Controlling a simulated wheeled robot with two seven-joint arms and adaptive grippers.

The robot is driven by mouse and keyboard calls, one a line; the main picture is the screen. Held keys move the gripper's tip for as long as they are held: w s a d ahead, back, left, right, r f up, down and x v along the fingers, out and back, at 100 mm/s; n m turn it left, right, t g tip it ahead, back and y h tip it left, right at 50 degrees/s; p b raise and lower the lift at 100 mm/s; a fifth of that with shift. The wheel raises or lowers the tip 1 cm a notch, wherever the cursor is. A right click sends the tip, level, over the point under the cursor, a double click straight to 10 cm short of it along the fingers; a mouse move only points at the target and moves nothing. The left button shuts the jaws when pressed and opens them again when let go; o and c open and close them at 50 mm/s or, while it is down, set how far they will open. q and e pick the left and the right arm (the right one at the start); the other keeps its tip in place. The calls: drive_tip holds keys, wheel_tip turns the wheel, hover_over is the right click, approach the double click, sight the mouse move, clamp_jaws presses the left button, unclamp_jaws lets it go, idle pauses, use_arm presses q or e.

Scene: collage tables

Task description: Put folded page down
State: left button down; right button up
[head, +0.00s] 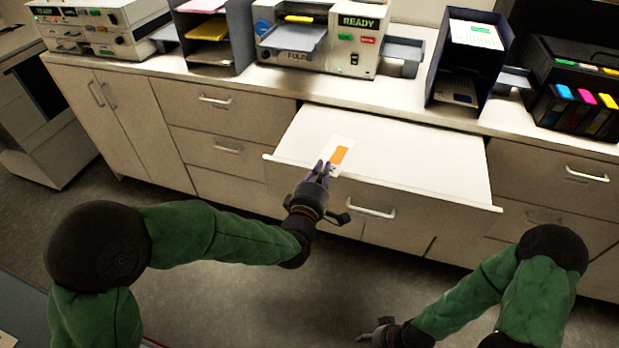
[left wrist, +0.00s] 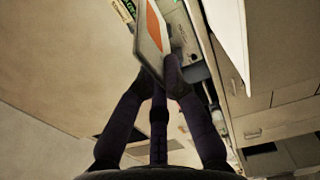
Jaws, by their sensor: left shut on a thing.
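The folded page (head: 340,154) is white with an orange block on it. It also shows in the left wrist view (left wrist: 151,42), held between the fingertips. My left gripper (head: 325,170) is shut on the near end of the page, at the front edge of the pulled-out white surface (head: 405,155). In the head view the page overlaps that surface; I cannot tell whether it touches it. My right gripper (head: 375,331) is low at the bottom, away from the cabinets; its fingers are small and dark, and their opening is unclear.
A folding machine (head: 345,40) with a READY display stands on the counter behind. A dark tray rack (head: 212,58) is to its left, and a dark upright holder (head: 470,55) is to its right. The pulled-out surface is otherwise bare.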

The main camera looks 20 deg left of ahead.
use_arm(q)
drive_tip(key=w+a+f+b, duration=0.2)
drive_tip(key=w+f, duration=0.1)
drive_tip(key=f, duration=0.2)
drive_tip(key=w+a+f+b, duration=0.2)
drive_tip(key=w+f, duration=0.1)
drive_tip(key=f, duration=0.2)
drive_tip(key=shift+a, duration=0.25)
drive_tip(key=shift+f+b, duration=0.1)
drive_tip(key=shift+b, duration=0.2)
drive_tip(key=shift+f, duration=0.15)
drive_tip(key=c, duration=1.4)
unclamp_jaws()
drive_tip(key=shift+o, duration=0.2)
